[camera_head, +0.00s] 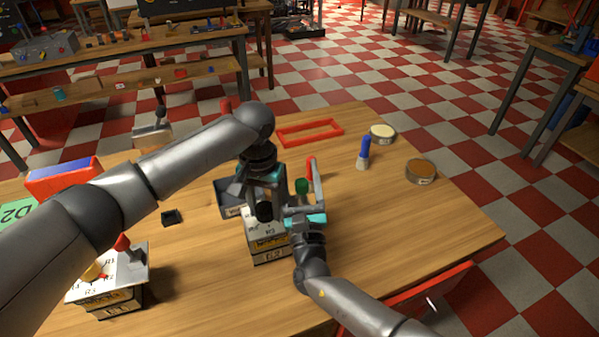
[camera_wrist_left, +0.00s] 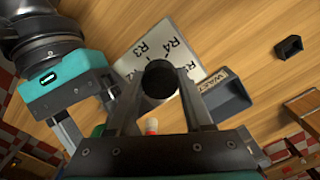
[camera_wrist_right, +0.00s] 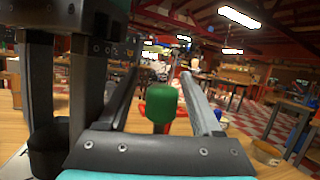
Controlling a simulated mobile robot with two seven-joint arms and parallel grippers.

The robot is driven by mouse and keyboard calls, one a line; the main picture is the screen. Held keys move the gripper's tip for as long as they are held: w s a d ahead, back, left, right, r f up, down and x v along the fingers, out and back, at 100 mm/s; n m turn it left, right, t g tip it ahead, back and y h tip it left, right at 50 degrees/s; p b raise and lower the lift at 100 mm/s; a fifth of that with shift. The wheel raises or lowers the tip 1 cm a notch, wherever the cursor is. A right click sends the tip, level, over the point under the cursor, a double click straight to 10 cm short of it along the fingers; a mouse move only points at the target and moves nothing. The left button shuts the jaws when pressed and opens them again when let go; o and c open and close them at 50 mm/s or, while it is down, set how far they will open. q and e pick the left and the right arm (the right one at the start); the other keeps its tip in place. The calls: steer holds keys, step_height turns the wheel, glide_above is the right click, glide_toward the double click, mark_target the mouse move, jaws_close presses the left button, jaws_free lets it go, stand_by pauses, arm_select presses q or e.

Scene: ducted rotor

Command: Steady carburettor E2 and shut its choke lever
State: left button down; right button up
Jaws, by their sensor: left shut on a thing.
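Carburettor E2 (camera_head: 268,246) is a pale labelled block on the table, partly hidden by my arms. In the left wrist view its top (camera_wrist_left: 138,62) carries the marks R3 and R4. My left gripper (camera_head: 264,208) comes down from above and is shut on a black knob (camera_wrist_left: 160,78) over the block. My right gripper (camera_head: 303,190) is beside it on the right. In the right wrist view a green knob (camera_wrist_right: 163,103) stands between its open fingers, with a gap showing on both sides. I cannot tell whether this knob belongs to the choke lever.
A similar block E1 (camera_head: 108,285) with red and yellow knobs stands at the front left. A grey waste tray (camera_head: 228,196) is behind E2. A red frame (camera_head: 310,132), a blue-handled tool (camera_head: 363,153) and two round tins (camera_head: 421,172) are farther back.

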steer(key=v, duration=1.2)
stand_by(0.5)
arm_select(q)
steer(key=shift+c, duration=1.1)
jaws_free()
